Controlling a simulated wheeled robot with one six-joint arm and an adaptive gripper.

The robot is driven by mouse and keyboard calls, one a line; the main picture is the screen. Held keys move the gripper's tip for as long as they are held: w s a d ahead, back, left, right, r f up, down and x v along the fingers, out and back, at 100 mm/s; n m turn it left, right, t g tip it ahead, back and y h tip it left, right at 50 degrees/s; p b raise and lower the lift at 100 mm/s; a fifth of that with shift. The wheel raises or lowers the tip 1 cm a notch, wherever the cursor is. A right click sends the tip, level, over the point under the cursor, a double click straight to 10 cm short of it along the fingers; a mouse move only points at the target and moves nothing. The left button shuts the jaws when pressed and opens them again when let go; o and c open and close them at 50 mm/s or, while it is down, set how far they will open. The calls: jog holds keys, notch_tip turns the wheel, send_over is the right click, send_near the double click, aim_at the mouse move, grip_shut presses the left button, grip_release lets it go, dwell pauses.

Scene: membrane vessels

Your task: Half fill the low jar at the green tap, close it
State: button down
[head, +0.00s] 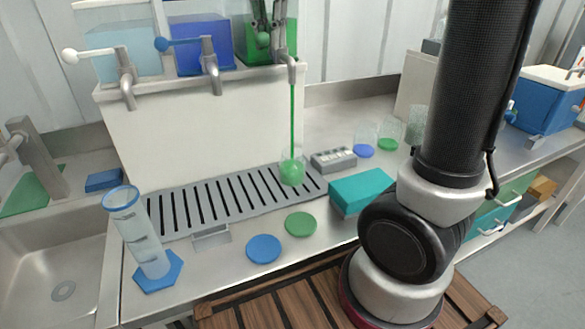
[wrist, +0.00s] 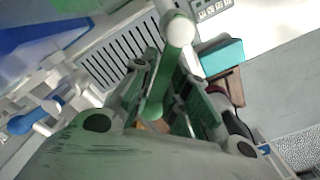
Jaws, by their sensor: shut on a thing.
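The green tap (head: 290,70) stands at the right of the dispenser, below a green tank, and a thin green stream runs from its spout. The low clear jar (head: 284,181) stands open on the drip grate under the stream, with green liquid inside; its exact level is hard to read. My gripper (head: 262,28) is up at the green tap, partly cut off by the top edge. In the wrist view its fingers are shut on the green tap handle (wrist: 164,82). A green lid (head: 300,223) and a blue lid (head: 263,248) lie flat on the counter in front.
A tall cylinder (head: 140,235) on a blue hexagonal foot stands left of the grate (head: 225,198). A teal box (head: 360,191) and a grey block (head: 333,159) stand right of the jar. Small clear vessels stand behind them. Blue-handled (head: 209,68) and white-handled (head: 125,75) taps are left.

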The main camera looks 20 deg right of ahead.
jog(key=shift+s+a, duration=0.15)
jog(key=shift+a, duration=0.05)
jog(key=w+m, duration=0.1)
jog(key=m, duration=0.2)
jog(key=w+a+m, duration=0.1)
jog(key=m, duration=0.2)
jog(key=w+m, duration=0.1)
jog(key=m, duration=0.2)
jog(key=shift+w+a+m, duration=0.2)
jog(key=shift+w+m, duration=0.1)
jog(key=shift+w, duration=0.1)
jog(key=c, duration=1.7)
grip_release()
jog(key=shift+r, duration=0.1)
jog(key=shift+o, duration=1.4)
jog(key=shift+a, duration=0.2)
jog(key=shift+d, duration=0.1)
